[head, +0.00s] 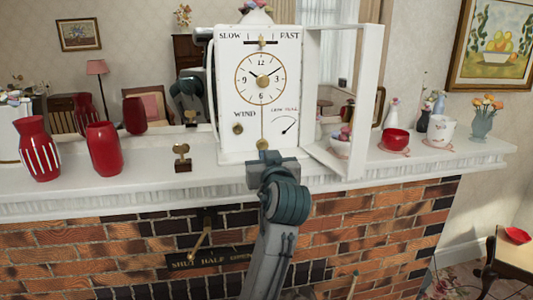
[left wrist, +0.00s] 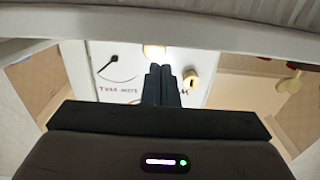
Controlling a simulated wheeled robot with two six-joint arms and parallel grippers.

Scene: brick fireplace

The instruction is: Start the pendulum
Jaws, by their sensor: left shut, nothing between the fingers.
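The white clock (head: 261,85) stands on the mantel, its door frame (head: 369,100) swung open to the right. The brass pendulum bob (head: 262,144) hangs low on its front, below the dial; its thin rod looks about vertical. My left gripper (head: 263,154) is shut and empty, just below and in front of the bob. In the left wrist view the closed fingers (left wrist: 160,72) point at the clock face, with the round bob (left wrist: 154,50) just past their tips. I cannot tell whether they touch. The brass winding knob (left wrist: 190,80) is beside the fingers. My right gripper is not in view.
A brass key on a small block (head: 182,158) stands left of the clock. Red vases (head: 104,149) are further left. A red bowl (head: 396,140) and a white cup (head: 441,129) stand right of the open door. A mirror behind the mantel shows reflections.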

